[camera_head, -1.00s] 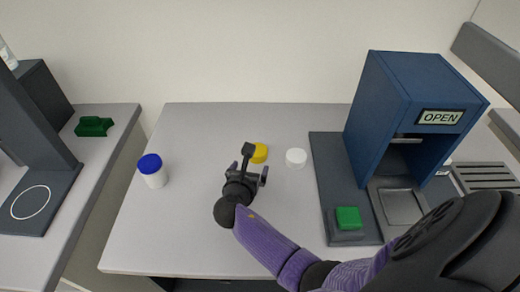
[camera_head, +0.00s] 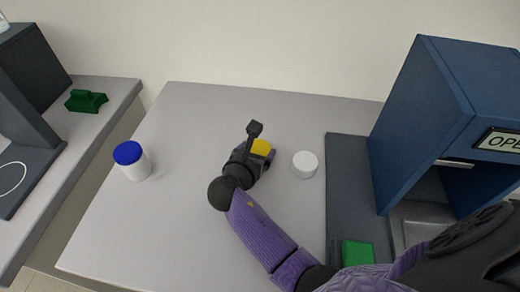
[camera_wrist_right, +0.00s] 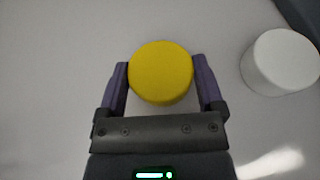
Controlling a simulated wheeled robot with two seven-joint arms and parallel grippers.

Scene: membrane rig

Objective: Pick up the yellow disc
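The yellow disc (camera_head: 262,147) lies on the grey table, partly hidden behind my right gripper (camera_head: 262,150) in the head view. In the right wrist view the yellow disc (camera_wrist_right: 161,72) sits between the two purple fingertips of my right gripper (camera_wrist_right: 160,76). The fingers are apart, one on each side of the disc. A narrow gap shows at the left finger; at the right finger the disc's edge is very close, and contact cannot be told. My left gripper is not in view.
A white disc (camera_head: 305,164) stands just right of the yellow one. A white jar with a blue lid (camera_head: 131,161) is at the table's left. A blue box-shaped machine (camera_head: 433,120) with a green button (camera_head: 357,254) stands right. The table's middle left is clear.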

